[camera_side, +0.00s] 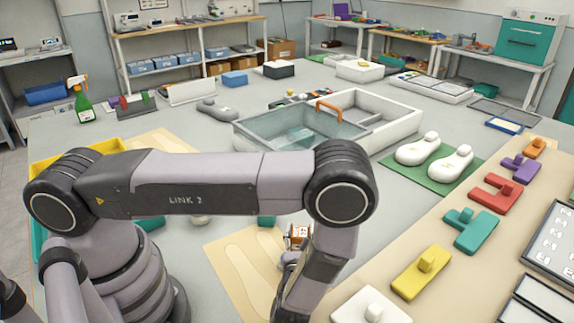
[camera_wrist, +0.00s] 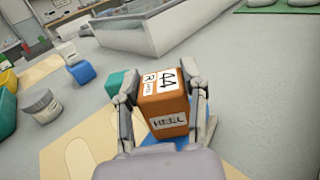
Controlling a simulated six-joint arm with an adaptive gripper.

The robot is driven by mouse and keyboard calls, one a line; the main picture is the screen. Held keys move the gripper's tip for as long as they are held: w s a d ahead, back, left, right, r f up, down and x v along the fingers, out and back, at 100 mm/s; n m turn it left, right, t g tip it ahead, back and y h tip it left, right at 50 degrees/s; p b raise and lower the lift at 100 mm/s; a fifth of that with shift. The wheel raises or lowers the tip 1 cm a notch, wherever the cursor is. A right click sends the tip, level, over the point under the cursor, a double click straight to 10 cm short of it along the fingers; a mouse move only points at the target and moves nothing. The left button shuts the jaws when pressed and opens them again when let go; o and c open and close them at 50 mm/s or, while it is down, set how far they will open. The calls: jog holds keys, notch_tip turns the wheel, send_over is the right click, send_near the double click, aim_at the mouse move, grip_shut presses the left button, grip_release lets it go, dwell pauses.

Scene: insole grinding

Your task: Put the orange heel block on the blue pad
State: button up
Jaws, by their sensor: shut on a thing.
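The orange heel block (camera_wrist: 165,104) fills the middle of the wrist view, with white labels reading 44, R and HEEL. My gripper (camera_wrist: 164,92) is shut on it, one finger on each side. In the side view the block (camera_side: 298,234) shows small beside my gripper (camera_side: 291,258), low over the table; my arm hides most of that area. Blue surface, seemingly the blue pad (camera_wrist: 211,129), shows just below and to the right of the block in the wrist view. The block covers much of it. I cannot tell whether the block touches it.
A tan board with insole outlines (camera_side: 232,262) lies around the work spot. A white basin (camera_side: 390,131) is behind. Coloured tools line the right.

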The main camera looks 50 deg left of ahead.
jog(key=shift+f, duration=0.1)
jog(key=o, duration=1.2)
jog(key=shift+c, duration=0.2)
